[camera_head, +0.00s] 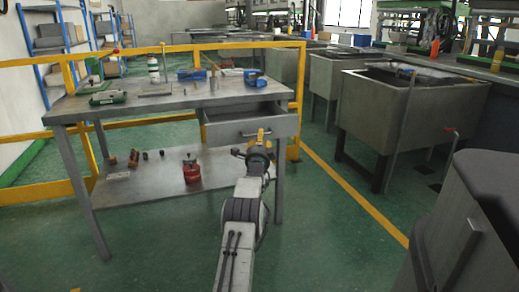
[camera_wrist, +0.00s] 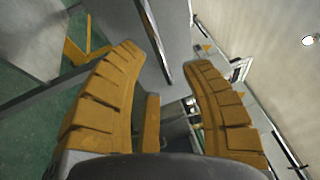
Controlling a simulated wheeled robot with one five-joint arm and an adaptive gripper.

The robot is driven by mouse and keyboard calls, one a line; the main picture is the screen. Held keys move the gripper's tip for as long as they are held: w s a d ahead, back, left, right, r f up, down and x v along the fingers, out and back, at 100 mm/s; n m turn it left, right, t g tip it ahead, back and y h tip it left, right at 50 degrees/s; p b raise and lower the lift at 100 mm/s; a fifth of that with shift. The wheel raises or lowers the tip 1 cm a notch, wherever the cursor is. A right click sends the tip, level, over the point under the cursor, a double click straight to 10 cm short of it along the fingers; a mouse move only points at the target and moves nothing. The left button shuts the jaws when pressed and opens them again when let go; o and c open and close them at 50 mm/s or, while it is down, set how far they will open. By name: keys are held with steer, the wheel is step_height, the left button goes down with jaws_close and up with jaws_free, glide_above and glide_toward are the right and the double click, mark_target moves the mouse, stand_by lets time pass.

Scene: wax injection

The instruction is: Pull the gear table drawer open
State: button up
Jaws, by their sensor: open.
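The gear table (camera_head: 150,105) is a grey metal workbench with a lower shelf. Its drawer (camera_head: 228,130) is under the right end of the top and stands partly out, with some of its inside showing. My gripper (camera_head: 261,134) has yellow fingers and is at the drawer front, right of its middle. In the wrist view the fingers (camera_wrist: 168,85) are spread apart, with a grey metal panel edge running between and beyond them. The drawer handle is small and partly hidden by my gripper; I cannot tell whether the fingers touch it.
A white bottle (camera_head: 153,70), a green tool (camera_head: 108,97) and blue items (camera_head: 192,75) are on the tabletop. A red can (camera_head: 192,171) stands on the lower shelf. A yellow rail (camera_head: 298,100) runs behind and beside the table. Grey sinks (camera_head: 375,110) stand right; green floor between is clear.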

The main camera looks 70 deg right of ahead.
steer(key=shift+v, duration=2.55)
steer(key=shift+s, duration=0.1)
